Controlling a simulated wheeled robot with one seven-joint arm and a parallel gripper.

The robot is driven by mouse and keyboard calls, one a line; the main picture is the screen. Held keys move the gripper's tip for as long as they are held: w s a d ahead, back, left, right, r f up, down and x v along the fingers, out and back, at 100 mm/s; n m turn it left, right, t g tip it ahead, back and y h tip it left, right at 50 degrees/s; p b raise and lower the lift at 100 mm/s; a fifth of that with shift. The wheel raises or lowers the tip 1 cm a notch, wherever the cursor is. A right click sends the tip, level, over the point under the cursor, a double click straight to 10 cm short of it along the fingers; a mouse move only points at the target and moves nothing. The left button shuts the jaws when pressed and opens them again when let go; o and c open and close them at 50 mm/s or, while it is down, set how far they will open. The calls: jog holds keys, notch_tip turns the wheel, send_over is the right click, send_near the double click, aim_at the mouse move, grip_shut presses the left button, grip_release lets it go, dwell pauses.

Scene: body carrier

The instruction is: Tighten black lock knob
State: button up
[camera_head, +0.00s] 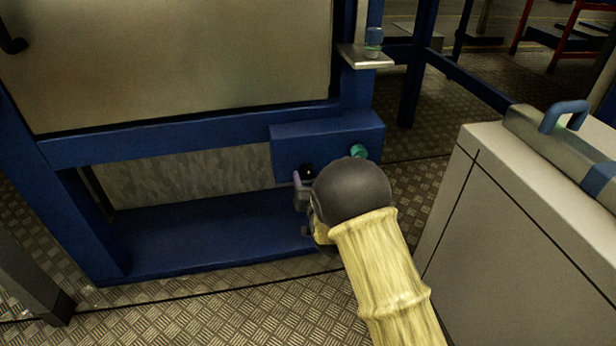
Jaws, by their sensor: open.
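The black lock knob (307,170) is a small dark round shape on the front of a blue box (325,135), low on the blue frame. My gripper (304,184) is open just in front of the knob, with one finger showing at its left. The other finger is hidden behind my dark round wrist. I cannot tell whether the fingers touch the knob or stand around it.
A green knob (359,152) is on the same box, to the right. A grey cabinet (520,230) stands close on the right.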

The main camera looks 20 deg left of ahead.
jog(key=shift+b+x, duration=0.3)
jog(key=shift+x, duration=1.25)
jog(key=shift+c, duration=0.2)
jog(key=c, duration=1)
jog(key=shift+o, duration=0.2)
jog(key=shift+m, duration=0.3)
